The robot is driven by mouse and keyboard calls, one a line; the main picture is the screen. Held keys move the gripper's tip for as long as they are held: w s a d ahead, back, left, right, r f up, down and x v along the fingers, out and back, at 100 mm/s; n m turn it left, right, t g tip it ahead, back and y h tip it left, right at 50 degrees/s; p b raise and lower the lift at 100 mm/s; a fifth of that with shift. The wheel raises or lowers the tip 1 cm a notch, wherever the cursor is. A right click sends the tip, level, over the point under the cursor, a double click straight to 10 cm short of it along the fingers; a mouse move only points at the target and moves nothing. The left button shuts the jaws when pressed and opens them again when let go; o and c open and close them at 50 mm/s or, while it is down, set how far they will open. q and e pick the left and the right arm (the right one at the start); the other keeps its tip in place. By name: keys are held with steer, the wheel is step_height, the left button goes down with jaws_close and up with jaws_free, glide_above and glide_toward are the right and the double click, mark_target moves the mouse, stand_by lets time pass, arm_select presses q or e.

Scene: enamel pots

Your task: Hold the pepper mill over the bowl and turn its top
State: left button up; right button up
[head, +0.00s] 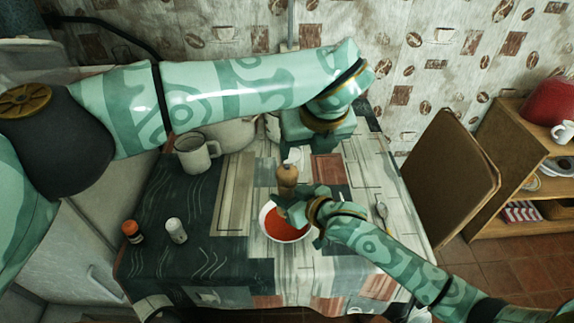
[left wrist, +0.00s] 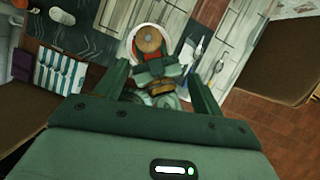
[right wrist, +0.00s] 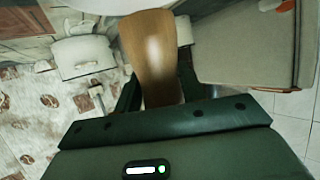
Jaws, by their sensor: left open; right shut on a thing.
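The wooden pepper mill (head: 287,178) stands roughly upright above the white bowl of red soup (head: 263,222). My right gripper (head: 293,205) is shut on the mill's body; the right wrist view shows the brown mill (right wrist: 152,50) between its fingers. My left gripper (head: 318,128) is above and behind the mill in the head view, with its fingers hidden there. In the left wrist view my left gripper (left wrist: 157,80) is open and empty, and the mill's round top (left wrist: 150,38) lies ahead of its fingers, apart from them. The bowl's rim (left wrist: 131,42) shows below the mill.
A white mug (head: 196,153) and a pale pot (head: 235,133), partly behind my left arm, stand at the back left. A white shaker (head: 176,231) and an orange-topped jar (head: 132,232) stand at the front left. A spoon (head: 382,211) lies right. A chair (head: 450,180) stands beyond the table.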

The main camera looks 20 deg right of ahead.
mark_target(287, 170)
arm_select(q)
steer(key=w+f, duration=0.1)
steer(key=f, duration=0.2)
steer(key=w+a+f+n, duration=0.1)
steer(key=w+f, duration=0.1)
steer(key=f, duration=0.2)
steer(key=w+a+f+n, duration=0.1)
steer(key=w+f, duration=0.1)
steer(key=f, duration=0.2)
steer(key=shift+w+a+y, duration=0.15)
steer(key=shift+a+y, duration=0.05)
steer(key=shift+y, duration=0.1)
steer(key=c, duration=1)
